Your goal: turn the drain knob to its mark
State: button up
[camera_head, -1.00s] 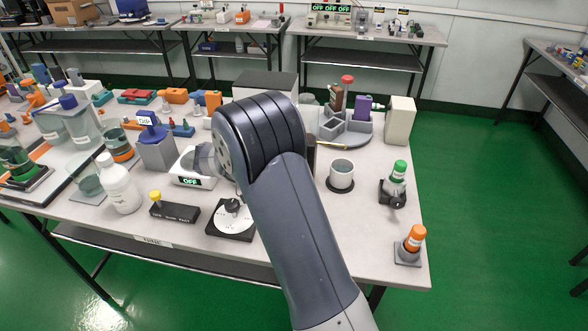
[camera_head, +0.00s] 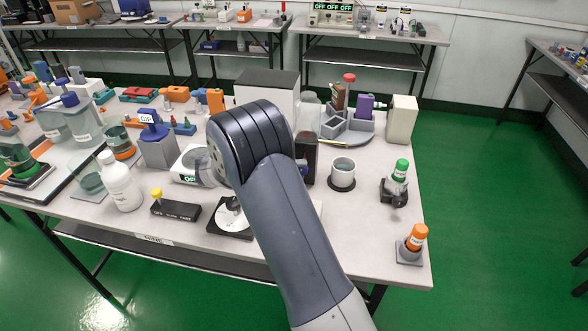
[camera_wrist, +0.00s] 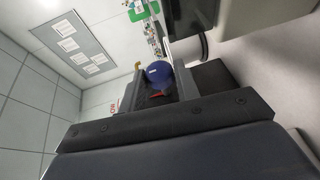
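A round dark-blue knob-like part (camera_wrist: 159,72) with a small red piece below it shows in the wrist view. It lies in line with the gap of my gripper (camera_wrist: 161,72); its fingers are apart. I cannot tell whether they touch it, or whether it is the drain knob. In the head view my arm hides my gripper. A black knob on a white dial (camera_head: 231,216) stands at the front of the table, partly covered by my arm. No drain label is readable.
A dark upright box (camera_head: 306,158) stands just right of my arm, with a mug (camera_head: 342,173) beside it. A large grey-white box (camera_head: 266,86) is behind the arm. A white bottle (camera_head: 122,184) and yellow-knobbed switch block (camera_head: 175,209) stand left of the dial.

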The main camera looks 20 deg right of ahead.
jog(key=o, duration=0.4)
jog(key=shift+a, duration=0.15)
jog(key=v, duration=1)
jog(key=shift+a, duration=0.25)
jog(key=x, duration=1.1)
jog(key=shift+w+r, duration=0.1)
jog(key=shift+a, duration=0.1)
